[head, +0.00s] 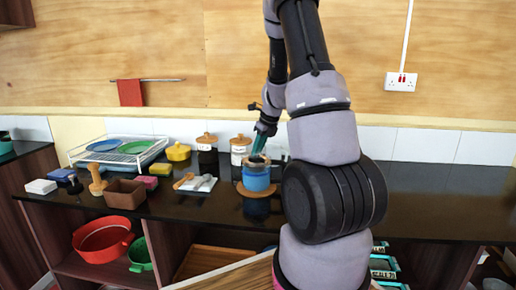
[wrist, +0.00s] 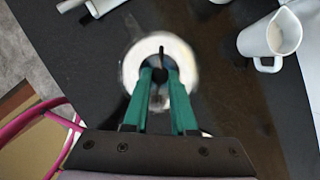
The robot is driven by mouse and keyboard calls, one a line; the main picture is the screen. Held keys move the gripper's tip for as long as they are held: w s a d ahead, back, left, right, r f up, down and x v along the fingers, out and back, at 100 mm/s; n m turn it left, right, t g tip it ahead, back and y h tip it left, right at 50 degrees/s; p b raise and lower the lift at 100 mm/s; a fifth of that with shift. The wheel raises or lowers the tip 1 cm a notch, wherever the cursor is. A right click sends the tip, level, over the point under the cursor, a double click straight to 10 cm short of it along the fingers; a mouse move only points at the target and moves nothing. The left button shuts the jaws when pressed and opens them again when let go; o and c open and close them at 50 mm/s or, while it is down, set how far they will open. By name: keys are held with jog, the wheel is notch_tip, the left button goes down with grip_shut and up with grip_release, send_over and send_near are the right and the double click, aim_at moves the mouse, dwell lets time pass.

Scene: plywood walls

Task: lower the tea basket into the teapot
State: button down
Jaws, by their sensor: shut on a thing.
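The blue teapot (head: 256,180) stands on a round wooden trivet (head: 242,190) on the dark counter. My gripper (head: 259,152) points down, right above the teapot's mouth. In the wrist view my gripper's teal fingers (wrist: 160,76) are closed on the dark upright handle of the tea basket. In the head view a greyish rim (head: 257,162) shows at the teapot's top, below the fingers. I cannot tell how deep the basket sits; its lower part is hidden.
A white pitcher (wrist: 265,38) stands to the right in the wrist view. Lidded jars (head: 239,148) stand behind the teapot. A wooden-handled tool (head: 200,183), brown box (head: 125,193), yellow pot (head: 178,152) and dish rack (head: 118,152) are to the left. The counter at right (head: 440,205) is clear.

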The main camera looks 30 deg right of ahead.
jog(key=c, duration=0.6)
grip_release()
jog(key=shift+c, duration=0.2)
jog(key=o, duration=0.4)
notch_tip(320, 180, up, 9)
dwell(0.4)
dwell(0.3)
